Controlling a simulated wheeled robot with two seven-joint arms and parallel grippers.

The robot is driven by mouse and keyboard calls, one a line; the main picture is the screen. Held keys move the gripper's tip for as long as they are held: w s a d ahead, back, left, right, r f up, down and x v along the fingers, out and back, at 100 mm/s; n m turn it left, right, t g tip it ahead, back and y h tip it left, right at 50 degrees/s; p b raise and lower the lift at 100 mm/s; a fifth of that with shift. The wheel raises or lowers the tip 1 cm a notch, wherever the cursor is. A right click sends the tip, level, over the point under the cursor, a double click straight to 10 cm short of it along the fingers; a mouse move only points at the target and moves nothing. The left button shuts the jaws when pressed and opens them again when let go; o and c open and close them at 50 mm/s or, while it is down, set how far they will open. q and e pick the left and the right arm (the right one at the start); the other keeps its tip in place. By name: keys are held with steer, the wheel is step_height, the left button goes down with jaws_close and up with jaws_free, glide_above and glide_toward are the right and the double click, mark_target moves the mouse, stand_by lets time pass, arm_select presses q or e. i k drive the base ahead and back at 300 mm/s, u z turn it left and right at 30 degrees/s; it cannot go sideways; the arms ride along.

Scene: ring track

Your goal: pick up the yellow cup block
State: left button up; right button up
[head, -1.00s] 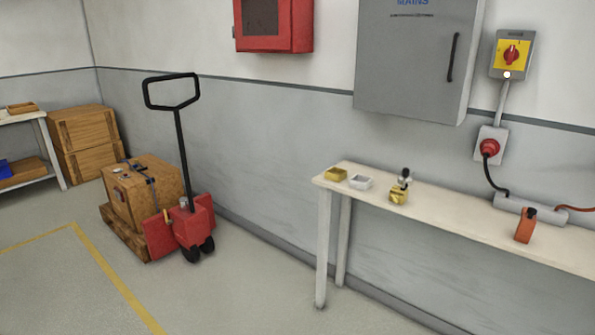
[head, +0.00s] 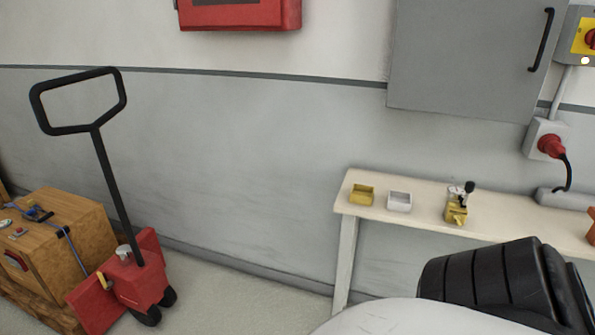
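A yellow block (head: 456,214) stands on the narrow pale bench (head: 412,182) against the wall, at the right of the head view. A small grey and black item (head: 466,191) shows right at its top; I cannot tell whether it sits in the block or behind it. A yellow open tray (head: 361,195) lies near the bench's left end, apart from the block. Neither of my grippers is in view. A black ribbed and white part of my own body fills the lower right corner, in front of the bench.
A white open tray (head: 399,202) sits between the yellow tray and the yellow block. An orange item (head: 591,226) is cut off at the right edge. A red pallet truck (head: 137,281) with a wooden crate (head: 65,236) stands at left. Floor between is clear.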

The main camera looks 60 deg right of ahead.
mark_target(362, 194)
steer(key=z, duration=0.65)
steer(key=i, duration=1.3)
steer(key=z, duration=1.1)
